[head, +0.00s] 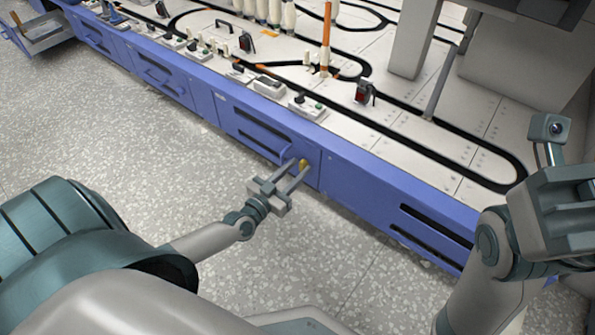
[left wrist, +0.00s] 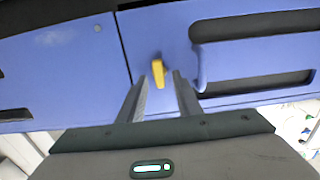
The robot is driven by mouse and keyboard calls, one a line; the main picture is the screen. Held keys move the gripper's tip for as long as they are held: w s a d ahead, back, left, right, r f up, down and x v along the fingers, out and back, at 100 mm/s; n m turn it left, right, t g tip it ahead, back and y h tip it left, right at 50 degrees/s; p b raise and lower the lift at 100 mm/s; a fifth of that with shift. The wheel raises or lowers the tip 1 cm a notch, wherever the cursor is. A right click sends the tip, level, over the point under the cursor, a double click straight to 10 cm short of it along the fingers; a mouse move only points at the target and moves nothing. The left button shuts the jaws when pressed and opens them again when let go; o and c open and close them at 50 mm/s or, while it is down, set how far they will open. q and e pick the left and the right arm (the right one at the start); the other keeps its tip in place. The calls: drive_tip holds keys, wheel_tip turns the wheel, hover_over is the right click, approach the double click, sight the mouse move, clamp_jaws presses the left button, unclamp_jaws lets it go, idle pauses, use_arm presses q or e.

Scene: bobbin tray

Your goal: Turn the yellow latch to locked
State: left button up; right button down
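The yellow latch (head: 303,164) is on the blue front panel of the long machine, near a panel seam. In the left wrist view the yellow latch (left wrist: 158,73) stands nearly upright, tilted slightly, just beyond the fingertips. My left gripper (head: 281,175) points at the panel just in front of the latch. Its two fingers (left wrist: 161,80) are apart with the latch seen between their tips; I cannot tell whether either touches it.
A blue drawer handle (left wrist: 201,68) sticks out just right of the latch in the left wrist view. The white machine top (head: 400,130) carries black tracks, small switches and bobbins. An open drawer (head: 45,35) is at the far left. The speckled floor (head: 130,140) is clear.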

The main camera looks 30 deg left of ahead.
use_arm(q)
drive_tip(key=shift+w, duration=0.4)
clamp_jaws()
drive_tip(key=shift+r, duration=0.1)
